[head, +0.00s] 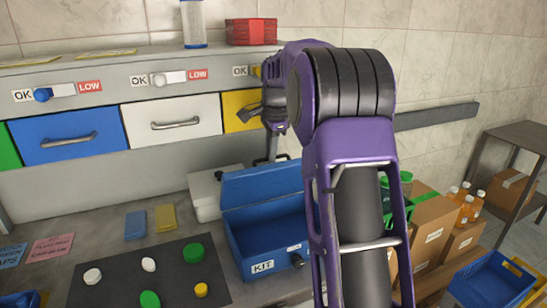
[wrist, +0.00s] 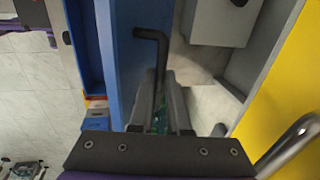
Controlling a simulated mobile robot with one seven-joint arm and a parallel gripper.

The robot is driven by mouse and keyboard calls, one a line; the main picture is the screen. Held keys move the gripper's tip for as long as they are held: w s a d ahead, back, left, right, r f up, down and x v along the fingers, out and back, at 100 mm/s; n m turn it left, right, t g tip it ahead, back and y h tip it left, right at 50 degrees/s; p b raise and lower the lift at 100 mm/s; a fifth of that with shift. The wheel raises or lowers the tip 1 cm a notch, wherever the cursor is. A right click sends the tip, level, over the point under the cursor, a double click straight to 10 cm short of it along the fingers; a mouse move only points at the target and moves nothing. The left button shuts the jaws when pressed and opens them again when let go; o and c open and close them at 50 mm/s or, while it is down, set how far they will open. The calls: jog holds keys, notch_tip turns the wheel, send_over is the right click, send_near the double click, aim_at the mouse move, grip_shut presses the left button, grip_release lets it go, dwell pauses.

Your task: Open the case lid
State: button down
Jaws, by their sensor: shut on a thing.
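The blue case (head: 262,248) marked KIT stands on the counter, right of the middle. Its blue lid (head: 258,186) is raised, tilted up at the back of the case, and the inside shows. A thin black handle (wrist: 152,36) rises from the lid's edge in the wrist view. My gripper (wrist: 166,82) is shut on this handle, with a finger on each side of it. In the head view my gripper (head: 274,132) is above the lid, in front of the yellow drawer. My arm hides the case's right side.
A yellow drawer (wrist: 285,75) with a metal handle (wrist: 290,145) is close to my gripper. A white box (head: 203,196) stands left of the lid. A dark mat (head: 120,280) with several caps lies left of the case. Cardboard boxes (head: 430,225) stand at right.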

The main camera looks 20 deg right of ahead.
jog(key=shift+w+a+f, duration=0.2)
jog(key=shift+w, duration=0.35)
jog(key=c, duration=0.9)
grip_release()
jog(key=shift+w, duration=0.15)
jog(key=shift+r, duration=0.1)
jog(key=shift+r, duration=0.1)
jog(key=v, duration=1.7)
jog(key=shift+d+r, duration=0.1)
jog(key=shift+r, duration=0.05)
